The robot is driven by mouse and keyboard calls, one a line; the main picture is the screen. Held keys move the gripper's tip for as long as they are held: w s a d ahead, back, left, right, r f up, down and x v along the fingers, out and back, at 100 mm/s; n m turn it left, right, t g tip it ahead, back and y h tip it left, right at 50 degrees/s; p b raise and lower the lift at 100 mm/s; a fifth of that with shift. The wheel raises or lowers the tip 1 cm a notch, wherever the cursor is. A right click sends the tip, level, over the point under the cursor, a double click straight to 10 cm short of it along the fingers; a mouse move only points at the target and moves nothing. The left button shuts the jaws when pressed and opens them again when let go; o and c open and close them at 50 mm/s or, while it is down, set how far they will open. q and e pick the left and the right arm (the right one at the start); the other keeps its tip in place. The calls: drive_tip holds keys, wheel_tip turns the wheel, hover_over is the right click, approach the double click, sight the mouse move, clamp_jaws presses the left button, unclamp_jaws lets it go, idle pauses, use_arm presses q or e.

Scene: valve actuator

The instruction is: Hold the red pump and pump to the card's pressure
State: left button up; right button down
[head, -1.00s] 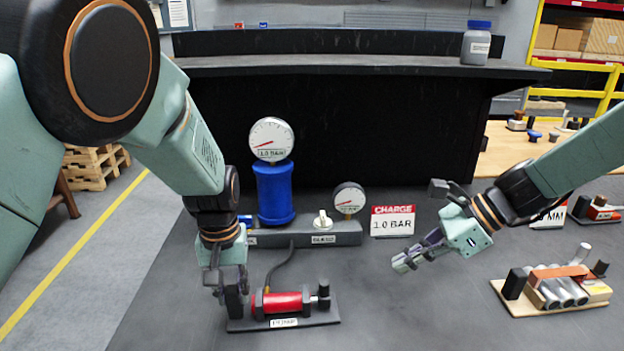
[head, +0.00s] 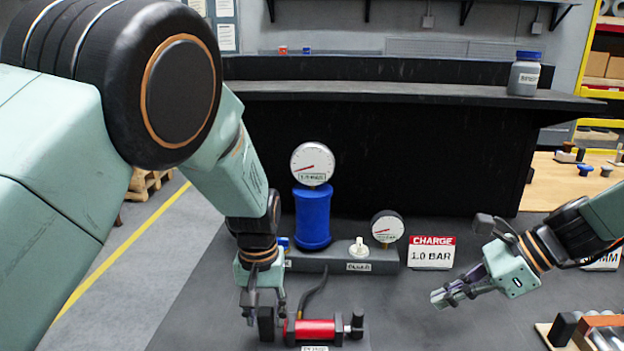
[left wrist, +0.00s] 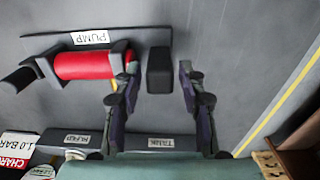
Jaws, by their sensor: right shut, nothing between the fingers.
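The red pump (head: 314,329) lies on a dark base, with a black upright block (head: 266,324) at its left end and a black handle (head: 354,325) at its right. My left gripper (head: 264,300) points down around the block. In the left wrist view its open fingers stand either side of the block (left wrist: 159,70), with gaps. The card (head: 432,253) reads CHARGE 1.0 BAR. A large gauge (head: 312,163) tops the blue tank (head: 312,218); its needle points lower left. A smaller gauge (head: 387,227) stands near the white bleed knob (head: 358,248). My right gripper (head: 440,300) is shut and empty.
A dark hose (head: 313,292) runs from the pump to the grey manifold (head: 334,259). A wooden board with parts (head: 590,333) lies at the lower right. A grey jar (head: 524,76) stands on the back shelf. The tabletop between pump and right gripper is clear.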

use_arm(q)
drive_tip(key=shift+o, duration=0.7)
drive_tip(key=shift+r, duration=0.1)
